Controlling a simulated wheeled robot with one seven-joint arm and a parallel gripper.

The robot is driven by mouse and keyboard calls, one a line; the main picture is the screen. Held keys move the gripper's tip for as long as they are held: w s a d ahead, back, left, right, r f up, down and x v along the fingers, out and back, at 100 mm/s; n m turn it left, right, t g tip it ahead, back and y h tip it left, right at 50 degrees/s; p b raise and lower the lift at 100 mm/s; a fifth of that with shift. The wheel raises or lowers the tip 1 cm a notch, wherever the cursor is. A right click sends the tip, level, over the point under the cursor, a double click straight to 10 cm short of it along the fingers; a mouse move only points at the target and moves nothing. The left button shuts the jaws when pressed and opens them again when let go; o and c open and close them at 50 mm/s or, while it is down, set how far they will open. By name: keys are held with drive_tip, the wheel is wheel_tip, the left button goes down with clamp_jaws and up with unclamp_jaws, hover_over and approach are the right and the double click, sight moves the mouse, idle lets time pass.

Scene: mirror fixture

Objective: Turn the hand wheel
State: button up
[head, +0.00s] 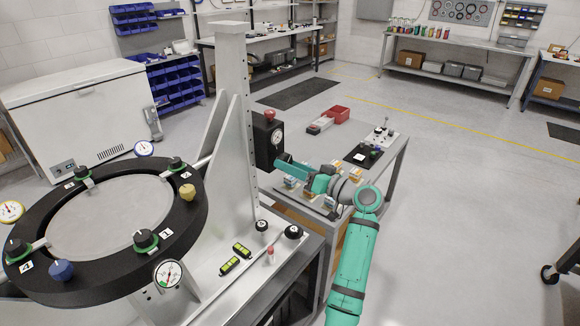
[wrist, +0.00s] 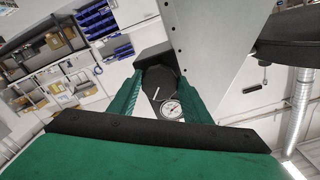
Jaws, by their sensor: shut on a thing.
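A black box (head: 264,140) with a white gauge (head: 277,136) and a red knob (head: 269,115) is fixed to the tall grey post. My gripper (head: 281,160) reaches it from the right, at its lower front. In the wrist view, my gripper (wrist: 163,84) has its two green fingers on either side of a dark part with a pale line, which I take for the hand wheel (wrist: 158,80). The gauge (wrist: 171,108) shows just below it. In the head view the fingers and box hide the wheel, and its rim cannot be made out.
The tall grey post (head: 236,100) stands close left of my gripper. A black ring fixture (head: 187,215) with knobs and gauges lies left of it.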

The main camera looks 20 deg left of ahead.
drive_tip(key=shift+w+f+n, duration=0.1)
drive_tip(key=shift+f+n, duration=0.05)
drive_tip(key=shift+n, duration=3.75)
drive_tip(key=o, duration=1.1)
drive_tip(key=shift+c, duration=0.2)
drive_tip(key=shift+d, duration=0.1)
drive_tip(key=v, duration=1)
drive_tip(key=shift+d, duration=0.35)
